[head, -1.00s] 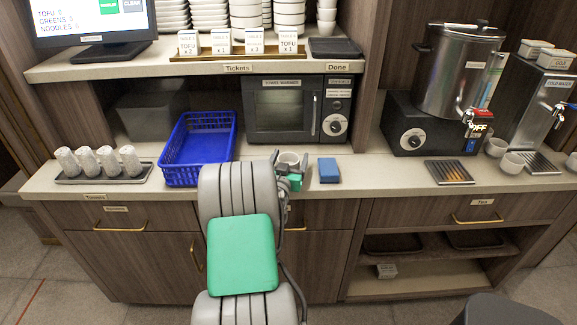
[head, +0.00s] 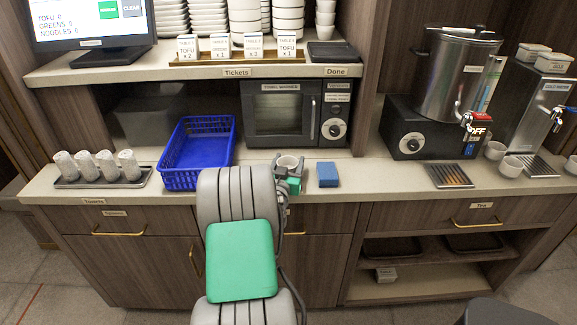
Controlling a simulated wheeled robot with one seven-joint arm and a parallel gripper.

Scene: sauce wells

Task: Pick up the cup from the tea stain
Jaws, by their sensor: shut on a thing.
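A white cup (head: 287,163) is at the front of the counter, just below the towel warmer. My gripper (head: 291,178) is shut on this cup, mostly hidden behind my own arm. The cup looks upright. I cannot tell whether it touches the counter or is slightly above it. No tea stain can be made out; the counter under the cup is hidden by my arm and gripper.
A blue block (head: 328,174) lies close to the right of the cup. A blue basket (head: 197,152) stands to the left, and a tray of rolled towels (head: 100,167) beyond it. The towel warmer (head: 297,112) is behind. Counter right of the block is clear up to a drip tray (head: 447,176).

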